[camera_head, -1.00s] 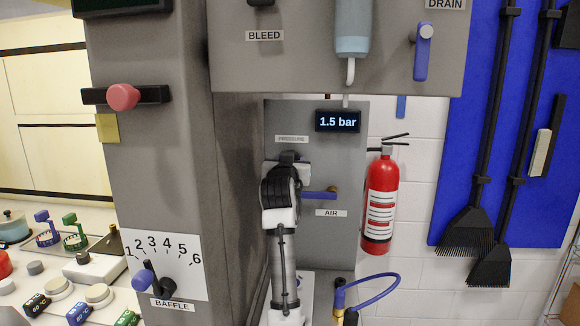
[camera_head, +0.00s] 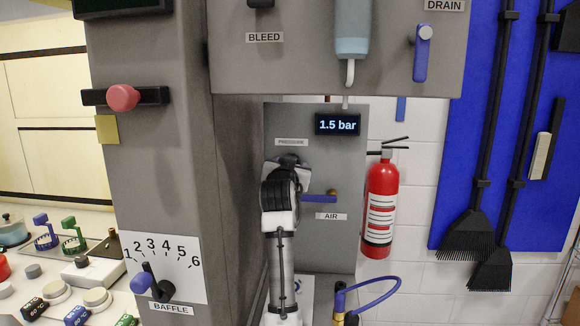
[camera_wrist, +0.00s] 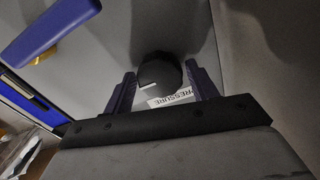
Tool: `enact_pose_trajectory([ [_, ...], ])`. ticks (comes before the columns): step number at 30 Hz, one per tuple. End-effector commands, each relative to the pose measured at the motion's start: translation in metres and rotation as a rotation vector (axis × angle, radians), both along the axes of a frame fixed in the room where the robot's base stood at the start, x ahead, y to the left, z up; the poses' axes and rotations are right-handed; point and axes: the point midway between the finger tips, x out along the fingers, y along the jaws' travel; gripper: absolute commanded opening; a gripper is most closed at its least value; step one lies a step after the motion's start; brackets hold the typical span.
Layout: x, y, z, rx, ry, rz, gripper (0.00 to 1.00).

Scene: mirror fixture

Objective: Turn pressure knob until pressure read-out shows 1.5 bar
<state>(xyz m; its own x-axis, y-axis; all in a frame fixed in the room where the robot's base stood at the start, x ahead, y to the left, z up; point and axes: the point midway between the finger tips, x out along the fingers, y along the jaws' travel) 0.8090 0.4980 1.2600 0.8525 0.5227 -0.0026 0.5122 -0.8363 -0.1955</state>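The pressure read-out (camera_head: 338,124) shows 1.5 bar in the head view. Below it is the PRESSURE label (camera_head: 292,142); my arm hides the knob there. In the wrist view the round black pressure knob (camera_wrist: 158,72) with a white mark shows beside the partly covered PRESSURE label (camera_wrist: 172,98). My gripper (camera_wrist: 160,69) has its two blue fingers apart, one on each side of the knob. Gaps show between the fingers and the knob, so it is open and holds nothing.
A blue AIR lever (camera_head: 320,198) sits just right of my wrist, and shows large in the wrist view (camera_wrist: 50,30). The grey column (camera_head: 165,190) stands close on the left. A fire extinguisher (camera_head: 380,208) hangs at the right. A blue hose (camera_head: 370,284) arches below.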

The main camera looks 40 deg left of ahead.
Motion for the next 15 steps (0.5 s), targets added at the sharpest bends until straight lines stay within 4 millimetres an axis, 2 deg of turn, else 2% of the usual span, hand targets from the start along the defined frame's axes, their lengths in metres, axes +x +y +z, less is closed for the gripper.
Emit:
enact_pose_trajectory([
  [2, 0.0, 0.0, 0.0, 0.001, -0.001, 0.0, 0.68],
  [11, -0.001, -0.001, 0.001, 0.002, -0.003, 0.0, 0.68],
  [15, -0.01, -0.006, -0.001, 0.002, -0.004, 0.0, 0.68],
])
